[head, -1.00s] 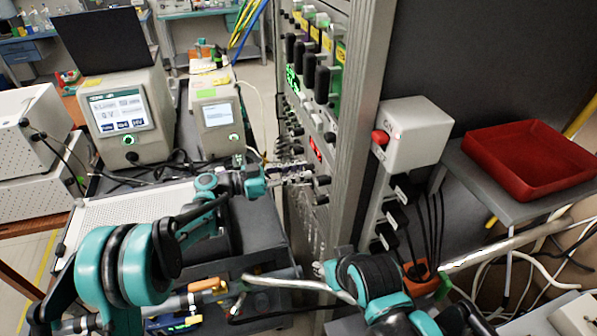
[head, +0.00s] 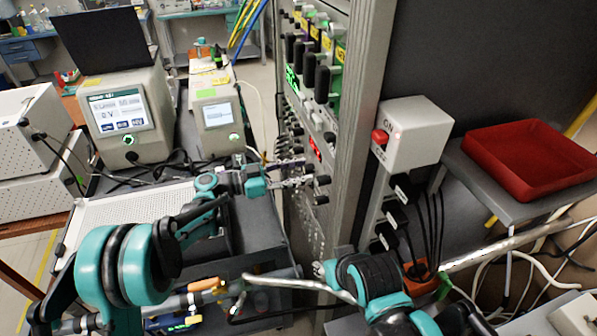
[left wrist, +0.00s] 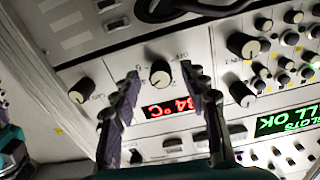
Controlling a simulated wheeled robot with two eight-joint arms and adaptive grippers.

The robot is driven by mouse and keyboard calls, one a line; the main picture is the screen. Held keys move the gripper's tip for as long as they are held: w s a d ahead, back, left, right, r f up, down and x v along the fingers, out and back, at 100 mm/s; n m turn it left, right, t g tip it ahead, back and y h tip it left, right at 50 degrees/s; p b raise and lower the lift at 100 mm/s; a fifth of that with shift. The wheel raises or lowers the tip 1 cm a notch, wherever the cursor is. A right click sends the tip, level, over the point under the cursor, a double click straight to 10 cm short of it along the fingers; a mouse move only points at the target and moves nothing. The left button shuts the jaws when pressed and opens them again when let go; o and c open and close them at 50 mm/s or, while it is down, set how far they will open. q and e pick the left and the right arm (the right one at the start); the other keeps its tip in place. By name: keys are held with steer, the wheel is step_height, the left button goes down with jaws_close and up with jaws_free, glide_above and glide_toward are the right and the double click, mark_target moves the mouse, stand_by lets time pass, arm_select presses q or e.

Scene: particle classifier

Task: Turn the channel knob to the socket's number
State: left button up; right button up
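My left gripper (head: 304,181) is at the front panel of the tall rack in the head view. In the left wrist view, its fingers (left wrist: 164,77) are apart, with a black knob with a pale cap (left wrist: 160,74) showing between the tips. I cannot tell whether the fingers touch this knob. Marks including "OFF" are printed around it; I cannot read them all or tell whether it is the channel knob. Other similar knobs are at the left (left wrist: 82,90), upper right (left wrist: 243,45) and right (left wrist: 243,95). My right gripper is not in view; I cannot make out the socket's number.
A red temperature display (left wrist: 170,107) and a green text display (left wrist: 287,120) are on the same panel. Instruments (head: 125,115) stand at the left.

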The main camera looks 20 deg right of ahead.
arm_select(q)
steer(key=shift+a, duration=0.15)
steer(key=a, duration=1.1)
steer(key=shift+s+a, duration=0.15)
steer(key=shift+a, duration=0.25)
